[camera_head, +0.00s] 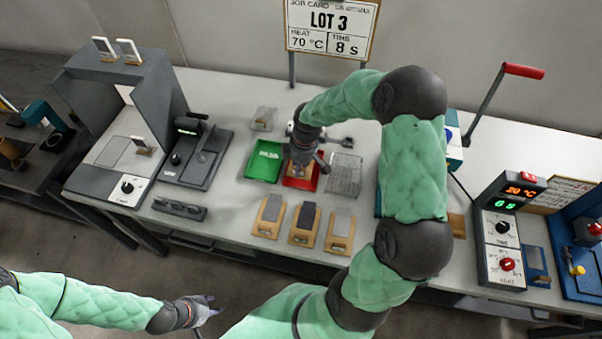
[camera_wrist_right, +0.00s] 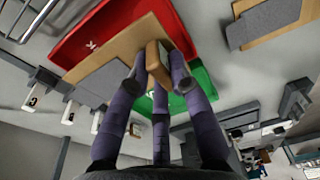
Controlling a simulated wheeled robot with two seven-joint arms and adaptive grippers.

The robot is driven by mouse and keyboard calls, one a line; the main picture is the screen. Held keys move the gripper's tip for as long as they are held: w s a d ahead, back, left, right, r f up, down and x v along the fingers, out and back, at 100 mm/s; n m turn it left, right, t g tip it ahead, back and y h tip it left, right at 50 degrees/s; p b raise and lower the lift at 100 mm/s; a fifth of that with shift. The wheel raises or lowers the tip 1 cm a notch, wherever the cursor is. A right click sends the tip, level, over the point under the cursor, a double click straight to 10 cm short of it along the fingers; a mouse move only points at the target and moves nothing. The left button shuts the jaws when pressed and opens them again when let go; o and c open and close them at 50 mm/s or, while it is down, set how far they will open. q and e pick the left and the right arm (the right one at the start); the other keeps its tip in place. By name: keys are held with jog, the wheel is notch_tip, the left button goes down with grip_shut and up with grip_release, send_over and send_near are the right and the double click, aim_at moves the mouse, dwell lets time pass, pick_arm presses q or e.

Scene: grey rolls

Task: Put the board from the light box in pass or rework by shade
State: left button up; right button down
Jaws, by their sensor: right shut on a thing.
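My right gripper (camera_head: 301,160) is over the red tray (camera_head: 297,184) in the head view. In the right wrist view my right gripper (camera_wrist_right: 160,82) is shut on the tan block handle of a tan board (camera_wrist_right: 108,48) with a grey patch (camera_wrist_right: 97,85). The board overlaps the red tray (camera_wrist_right: 78,30); whether it rests there I cannot tell. The green tray (camera_head: 264,161) is just left of the red one and also shows in the wrist view (camera_wrist_right: 203,90). The light box (camera_head: 165,85) stands at the left. My left gripper (camera_head: 200,311) is low, off the table; its finger opening is unclear.
Several tan boards with grey patches (camera_head: 305,222) lie in a row in front of the trays. A wire rack (camera_head: 346,174) is right of the red tray. A dark press-like device (camera_head: 195,155) is beside the light box. A heat control unit (camera_head: 503,235) stands right.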

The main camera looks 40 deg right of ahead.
jog(key=shift+d+f, duration=0.25)
jog(key=shift+f, duration=0.1)
jog(key=shift+d+f+b, duration=0.1)
jog(key=shift+f+b, duration=0.4)
jog(key=shift+f, duration=1.05)
jog(key=shift+s+f, duration=0.1)
jog(key=c, duration=1.4)
grip_release()
jog(key=shift+f, duration=0.1)
notch_tip(320, 180, up, 12)
jog(key=s+p, duration=0.1)
jog(key=p, duration=0.2)
jog(key=shift+d, duration=0.45)
